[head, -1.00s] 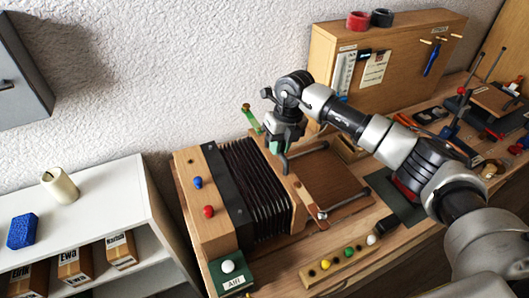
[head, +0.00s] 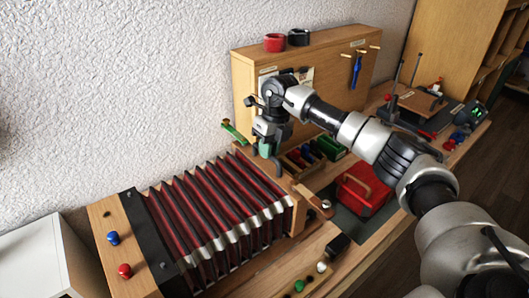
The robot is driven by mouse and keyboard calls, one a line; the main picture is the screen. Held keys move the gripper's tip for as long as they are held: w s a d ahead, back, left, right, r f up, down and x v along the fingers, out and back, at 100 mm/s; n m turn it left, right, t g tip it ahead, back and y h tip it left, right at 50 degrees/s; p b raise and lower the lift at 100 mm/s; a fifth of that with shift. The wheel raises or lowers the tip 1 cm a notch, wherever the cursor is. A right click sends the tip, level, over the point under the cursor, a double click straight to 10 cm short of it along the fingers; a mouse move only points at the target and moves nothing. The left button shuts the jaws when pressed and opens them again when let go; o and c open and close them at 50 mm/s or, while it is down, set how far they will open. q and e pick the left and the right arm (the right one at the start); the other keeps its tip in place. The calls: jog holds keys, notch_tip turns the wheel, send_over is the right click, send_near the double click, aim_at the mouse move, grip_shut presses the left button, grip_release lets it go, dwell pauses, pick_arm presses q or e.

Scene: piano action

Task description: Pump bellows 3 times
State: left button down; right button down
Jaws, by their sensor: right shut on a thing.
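The bellows (head: 222,212) lies along the bench, stretched wide, with its dark red folds and pale metal corners spread apart. Its left end is a wooden block (head: 103,240) with a black band. Its right end is a wooden end board (head: 297,211). My right gripper (head: 266,160) is over the top of this end board and shut on it; the exact contact is partly hidden by the gripper itself. My left gripper is not in view.
A wooden cabinet (head: 330,85) with red and black rolls stands behind. A red box (head: 364,190) and an open tray of coloured items (head: 315,150) lie right of the bellows.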

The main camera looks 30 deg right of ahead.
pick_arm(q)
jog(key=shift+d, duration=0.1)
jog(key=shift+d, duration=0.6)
pick_arm(e)
jog(key=c, duration=1.1)
grip_release()
jog(key=shift+a, duration=0.15)
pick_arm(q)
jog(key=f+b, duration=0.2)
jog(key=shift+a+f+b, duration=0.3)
pick_arm(e)
notch_tip(320, 180, up, 11)
jog(key=d, duration=0.2)
jog(key=shift+w+f, duration=0.15)
jog(key=shift+w, duration=0.05)
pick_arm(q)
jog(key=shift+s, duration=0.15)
pick_arm(e)
jog(key=shift+f, duration=0.1)
